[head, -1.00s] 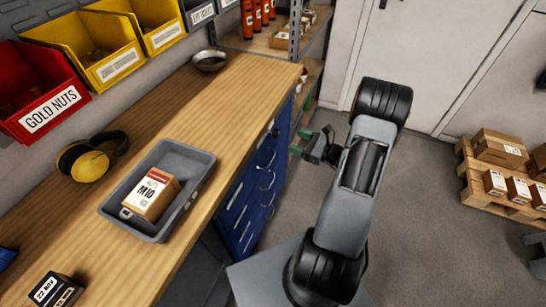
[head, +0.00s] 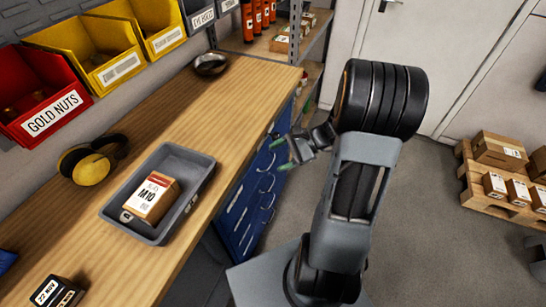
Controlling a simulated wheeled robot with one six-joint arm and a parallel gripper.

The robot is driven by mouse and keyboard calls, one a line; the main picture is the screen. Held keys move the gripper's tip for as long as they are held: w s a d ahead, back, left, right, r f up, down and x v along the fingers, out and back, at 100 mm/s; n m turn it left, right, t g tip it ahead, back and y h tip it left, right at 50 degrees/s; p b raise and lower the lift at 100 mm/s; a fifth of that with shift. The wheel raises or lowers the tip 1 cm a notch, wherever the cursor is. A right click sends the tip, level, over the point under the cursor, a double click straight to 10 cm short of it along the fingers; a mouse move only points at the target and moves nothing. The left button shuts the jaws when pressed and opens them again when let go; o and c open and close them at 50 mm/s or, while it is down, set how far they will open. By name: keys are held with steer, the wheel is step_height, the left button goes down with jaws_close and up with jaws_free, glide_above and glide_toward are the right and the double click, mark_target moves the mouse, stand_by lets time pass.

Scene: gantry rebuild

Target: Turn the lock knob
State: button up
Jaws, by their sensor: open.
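The blue drawer cabinet (head: 240,218) stands under the wooden workbench, its front facing right, with several drawer handles. I cannot make out the lock knob clearly; my gripper is in front of the upper part of the cabinet front, where a small dark round part showed earlier. My gripper (head: 283,155) has green fingertips set apart, open and empty. It points left at the upper cabinet front, just right of the bench edge. I cannot tell whether a fingertip touches anything.
On the workbench (head: 170,100) are a grey tray (head: 203,188) holding an M10 box (head: 152,197), yellow ear defenders (head: 91,169) and a metal bowl (head: 210,64). Red and yellow bins hang behind. A pallet with boxes (head: 497,150) stands right. The floor between is clear.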

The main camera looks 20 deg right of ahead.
steer(key=s+a+r+n+h+p, duration=0.1)
steer(key=s+a+r+n+h, duration=0.2)
steer(key=s+r+n+h, duration=0.1)
steer(key=s+a+r+n+h+p, duration=0.1)
steer(key=s+a+r+n+h, duration=0.2)
steer(key=r+n+h, duration=0.3)
steer(key=shift+s+r+n+h, duration=0.45)
steer(key=shift+n+h, duration=0.45)
steer(key=shift+n, duration=1.9)
steer(key=shift+s+a+f, duration=0.1)
